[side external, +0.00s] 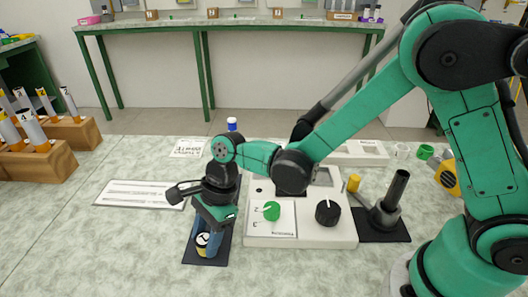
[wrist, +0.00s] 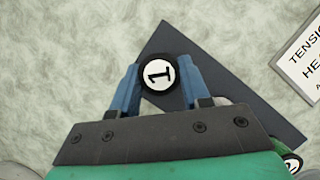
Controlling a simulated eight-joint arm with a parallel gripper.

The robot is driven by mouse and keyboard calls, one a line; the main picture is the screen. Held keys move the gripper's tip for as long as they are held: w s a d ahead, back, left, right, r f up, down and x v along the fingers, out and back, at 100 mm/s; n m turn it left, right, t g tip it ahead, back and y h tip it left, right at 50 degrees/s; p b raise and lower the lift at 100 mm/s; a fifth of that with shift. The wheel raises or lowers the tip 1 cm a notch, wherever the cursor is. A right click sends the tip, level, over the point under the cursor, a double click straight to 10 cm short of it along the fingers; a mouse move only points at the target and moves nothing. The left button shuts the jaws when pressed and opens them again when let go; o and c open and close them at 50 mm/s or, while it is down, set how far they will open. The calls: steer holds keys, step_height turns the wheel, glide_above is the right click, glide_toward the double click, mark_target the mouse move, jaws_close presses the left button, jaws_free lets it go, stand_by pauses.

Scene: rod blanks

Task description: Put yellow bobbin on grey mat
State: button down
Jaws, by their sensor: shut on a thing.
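My gripper (side external: 205,236) points down at the front left of the bench, over the dark grey mat (side external: 205,257). Its blue fingers are shut on a short round bobbin (side external: 202,240) with a patch of yellow on it. In the wrist view the bobbin (wrist: 159,75) shows a black rim and a white top marked 1, between the two fingertips (wrist: 160,88). The mat (wrist: 225,85) lies beneath it and looks turned in that view. I cannot tell whether the bobbin touches the mat. My fingers hide most of its side.
A pale machine box (side external: 300,232) with a green knob-like piece (side external: 271,210) and black knob (side external: 328,212) stands right of the mat. Further right are a small yellow cylinder (side external: 353,183) and a black post (side external: 395,190). A white sheet (side external: 143,193) lies left; the front left bench is clear.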

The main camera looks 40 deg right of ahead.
steer(key=shift+f, duration=0.15)
steer(key=shift+c, duration=2.1)
jaws_free()
steer(key=v, duration=1.2)
steer(key=s+d+n+t+h, duration=0.2)
steer(key=d+n+t, duration=0.1)
steer(key=d+n, duration=0.4)
steer(key=s+d+r+n+t+h, duration=0.1)
steer(key=s+d+n+t+h, duration=0.1)
steer(key=d+n, duration=0.5)
steer(key=shift+s+r+n+t+h, duration=0.3)
steer(key=shift+s+n+t, duration=0.65)
steer(key=shift+n, duration=1.05)
steer(key=shift+w+a, duration=0.1)
steer(key=shift+w, duration=0.05)
